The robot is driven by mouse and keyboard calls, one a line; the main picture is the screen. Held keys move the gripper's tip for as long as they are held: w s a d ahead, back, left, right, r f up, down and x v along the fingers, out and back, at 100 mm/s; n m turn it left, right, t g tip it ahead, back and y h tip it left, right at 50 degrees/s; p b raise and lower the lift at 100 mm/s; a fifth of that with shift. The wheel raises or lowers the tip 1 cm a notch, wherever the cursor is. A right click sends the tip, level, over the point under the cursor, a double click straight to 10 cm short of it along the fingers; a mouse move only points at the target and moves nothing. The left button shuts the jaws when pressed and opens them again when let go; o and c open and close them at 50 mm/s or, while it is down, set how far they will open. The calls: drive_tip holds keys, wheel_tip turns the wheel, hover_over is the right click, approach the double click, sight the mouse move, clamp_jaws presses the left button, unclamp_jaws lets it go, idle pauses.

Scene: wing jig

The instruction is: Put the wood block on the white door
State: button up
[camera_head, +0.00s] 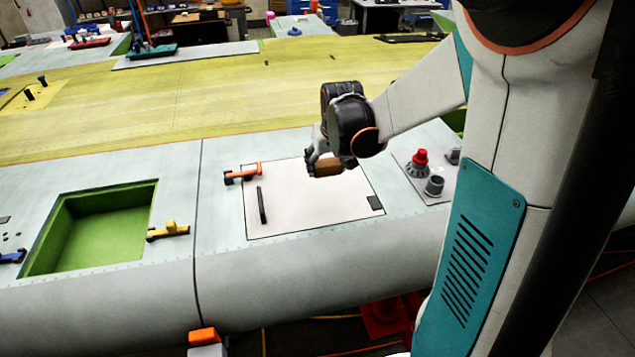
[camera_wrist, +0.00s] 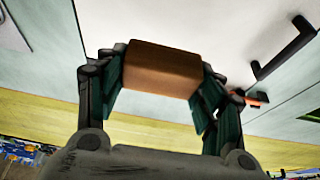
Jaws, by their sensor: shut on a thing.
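The wood block (camera_head: 328,168) is a small brown block held in my gripper (camera_head: 324,166). In the wrist view the wood block (camera_wrist: 162,70) sits between the two fingers of my gripper (camera_wrist: 160,78), which is shut on it. The white door (camera_head: 290,205) is a flat pale panel with a black handle (camera_head: 262,205) on its left and a small dark patch at its lower right. The block appears over the upper right part of the door in the head view. I cannot tell how far above the surface it is. The door also shows in the wrist view (camera_wrist: 225,30).
An orange clamp (camera_head: 243,173) lies at the door's upper left edge. A red-topped part (camera_head: 420,160) and a grey cylinder (camera_head: 434,185) stand on a plate to the right. A green recess (camera_head: 95,230) with a yellow clamp (camera_head: 168,230) is at left.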

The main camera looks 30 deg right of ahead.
sight(325, 194)
wheel_tip(325, 194, down, 9)
drive_tip(key=shift+f+b, duration=0.1)
drive_tip(key=shift+b, duration=0.6)
drive_tip(key=shift+s, duration=0.1)
drive_tip(key=o, duration=1)
drive_tip(key=shift+o, duration=0.2)
drive_tip(key=p+v, duration=0.2)
drive_tip(key=v, duration=1)
drive_tip(key=shift+a, duration=0.1)
